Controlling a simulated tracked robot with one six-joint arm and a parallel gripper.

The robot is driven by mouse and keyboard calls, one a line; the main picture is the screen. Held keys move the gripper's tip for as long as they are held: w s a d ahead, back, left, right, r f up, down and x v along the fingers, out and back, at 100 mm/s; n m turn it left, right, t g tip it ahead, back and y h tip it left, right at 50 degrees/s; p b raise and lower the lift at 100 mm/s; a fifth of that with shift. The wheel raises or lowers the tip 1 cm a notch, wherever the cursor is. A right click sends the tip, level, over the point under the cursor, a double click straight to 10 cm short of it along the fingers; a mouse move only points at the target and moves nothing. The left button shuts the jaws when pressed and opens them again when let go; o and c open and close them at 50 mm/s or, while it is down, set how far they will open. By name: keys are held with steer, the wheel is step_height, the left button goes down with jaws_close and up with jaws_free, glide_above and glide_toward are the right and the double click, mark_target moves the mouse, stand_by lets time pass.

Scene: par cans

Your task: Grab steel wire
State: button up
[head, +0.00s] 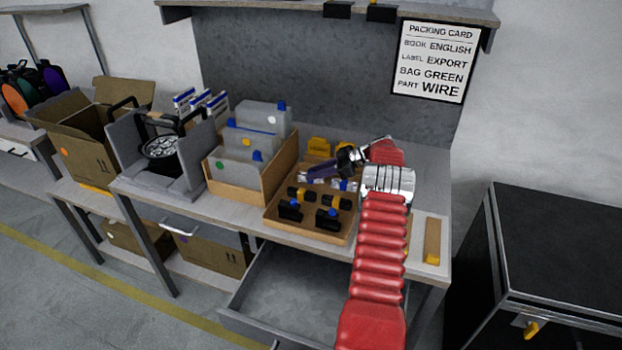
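A shallow cardboard tray (312,232) on the bench holds small parts in rows. Black parts with blue tops (327,218) are at the front, and black and yellow parts (300,194) are behind them. Small silvery-white pieces (345,186) with blue bits lie further back; they may be the steel wire, but they are too small to tell. Yellow parts (319,147) are at the back. My gripper (322,169) is over the back of the tray, pointing left. It hides some of the contents, and I cannot see whether its fingers are open or touch anything.
A cardboard box (233,193) of grey bags stands left of the tray, then a grey holder (128,150) with a black lamp. An open drawer (285,290) juts out below. A packing card (434,61) reads PART WIRE. A black case (565,240) stands at right.

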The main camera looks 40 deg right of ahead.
jaws_close()
step_height(320, 180, up, 10)
stand_by(0.6)
stand_by(0.5)
